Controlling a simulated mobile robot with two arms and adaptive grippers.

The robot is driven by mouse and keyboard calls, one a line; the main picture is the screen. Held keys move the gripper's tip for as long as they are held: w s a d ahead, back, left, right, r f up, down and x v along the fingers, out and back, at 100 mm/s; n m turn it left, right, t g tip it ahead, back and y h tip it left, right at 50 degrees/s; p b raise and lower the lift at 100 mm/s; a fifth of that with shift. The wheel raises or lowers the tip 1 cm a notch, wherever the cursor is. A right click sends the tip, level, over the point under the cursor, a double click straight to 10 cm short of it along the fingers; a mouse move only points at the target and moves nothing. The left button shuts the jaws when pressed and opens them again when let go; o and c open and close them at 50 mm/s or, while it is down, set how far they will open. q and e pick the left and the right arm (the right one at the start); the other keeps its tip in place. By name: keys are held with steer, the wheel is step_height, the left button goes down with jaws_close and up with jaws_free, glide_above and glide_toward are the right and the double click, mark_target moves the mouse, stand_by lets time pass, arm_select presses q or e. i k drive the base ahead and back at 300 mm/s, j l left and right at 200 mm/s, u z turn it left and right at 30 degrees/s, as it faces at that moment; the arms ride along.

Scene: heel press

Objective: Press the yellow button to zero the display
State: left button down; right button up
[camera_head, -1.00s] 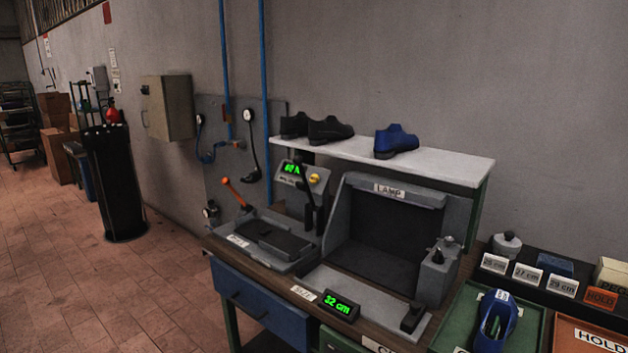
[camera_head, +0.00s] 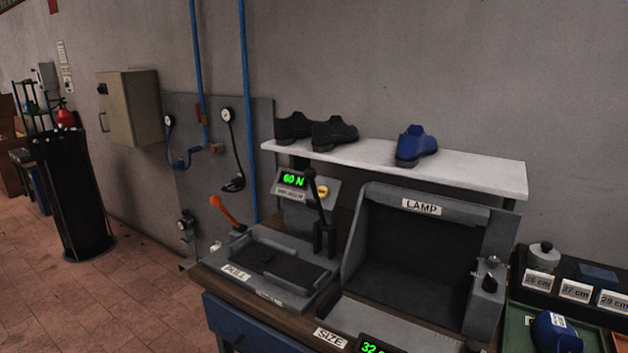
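The yellow button (camera_head: 322,191) sits on the grey sloped display box at the back of the bench, just right of the display. The display (camera_head: 293,181) is lit green and seems to read 60 N. A black upright lever (camera_head: 316,205) stands in front of the box, close to the button, which shows unobstructed. Neither of my grippers is in the head view.
The lamp box (camera_head: 425,208) stands to the right. A shelf (camera_head: 470,174) with dark shoes (camera_head: 333,134) and a blue shoe (camera_head: 415,146) is behind.

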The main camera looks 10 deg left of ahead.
mark_target(323, 191)
steer(key=i+j, duration=0.2)
steer(key=i+j+z, duration=0.15)
steer(key=j, duration=0.3)
steer(key=i+j, duration=0.15)
steer(key=j, duration=0.15)
steer(key=i+j+z, duration=0.1)
steer(key=j, duration=0.25)
steer(key=i, duration=0.05)
